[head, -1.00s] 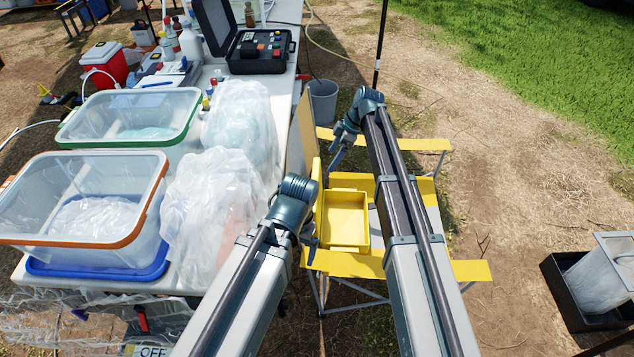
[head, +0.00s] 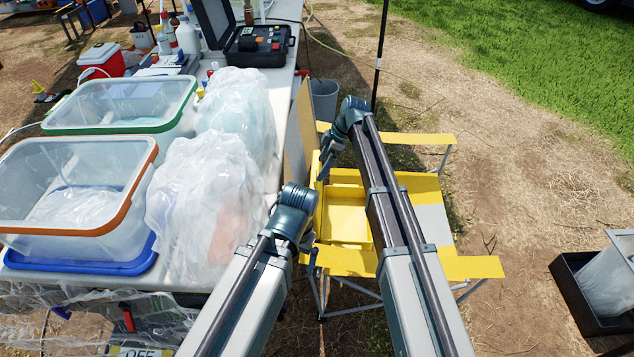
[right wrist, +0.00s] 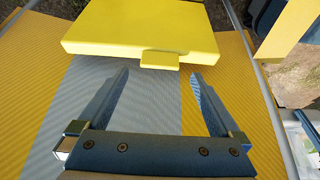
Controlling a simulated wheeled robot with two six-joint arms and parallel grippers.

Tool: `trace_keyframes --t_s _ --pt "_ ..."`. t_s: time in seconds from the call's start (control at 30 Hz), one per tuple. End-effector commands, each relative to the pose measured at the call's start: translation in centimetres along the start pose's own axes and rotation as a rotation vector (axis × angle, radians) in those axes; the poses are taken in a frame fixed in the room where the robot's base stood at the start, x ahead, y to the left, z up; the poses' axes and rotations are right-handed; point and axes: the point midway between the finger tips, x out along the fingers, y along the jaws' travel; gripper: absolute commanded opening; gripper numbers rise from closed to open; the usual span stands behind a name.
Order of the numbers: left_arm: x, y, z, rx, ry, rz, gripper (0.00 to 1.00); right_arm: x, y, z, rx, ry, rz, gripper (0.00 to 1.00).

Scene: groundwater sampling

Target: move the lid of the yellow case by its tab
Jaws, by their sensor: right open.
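The yellow case (head: 346,222) stands open on a chair with yellow and grey fabric in the head view. Its raised lid (head: 318,212) is at its left side. In the right wrist view a yellow slab, which looks like the lid (right wrist: 140,28), has a small tab (right wrist: 160,60) on its near edge. My right gripper (right wrist: 160,74) is open there, its fingertips apart on either side of the tab and short of it, with nothing between them. In the head view my right gripper (head: 325,168) is just above the case's far end. My left gripper (head: 312,262) is by the case's near left corner; its jaws are unclear.
The chair's yellow armrests (head: 455,267) lie around the case. A white table (head: 285,92) on the left carries clear bins, plastic bags (head: 205,195) and an open black instrument case (head: 260,47). A grey bucket (head: 324,98) stands behind. Bare ground lies to the right.

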Motion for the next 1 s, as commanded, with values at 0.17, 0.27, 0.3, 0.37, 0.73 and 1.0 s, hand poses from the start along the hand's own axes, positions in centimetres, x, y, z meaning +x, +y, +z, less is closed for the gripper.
trace_keyframes --t_s 0.17,0.27,0.3,0.37,0.73,1.0 --pt "3.2 0.3 -0.2 0.000 0.000 0.000 1.00 3.4 0.0 0.2 -0.001 0.000 0.000 1.00" --pt "4.0 0.4 -0.2 0.000 0.000 0.000 1.00 4.3 0.0 0.2 0.000 0.000 0.001 1.00" --pt "4.3 0.4 -0.2 0.000 0.000 0.000 1.00 4.6 0.0 0.2 0.001 0.000 0.001 1.00" --pt "4.5 0.4 -0.3 0.000 0.000 0.000 1.00 4.8 0.0 0.1 0.001 0.000 0.001 1.00" --pt "4.4 0.4 -0.3 0.000 0.000 0.000 1.00 4.8 0.0 0.0 0.001 0.000 0.001 0.87" --pt "4.4 0.4 -0.3 0.000 0.000 0.000 1.00 4.8 0.0 0.0 0.001 0.000 0.001 0.39"
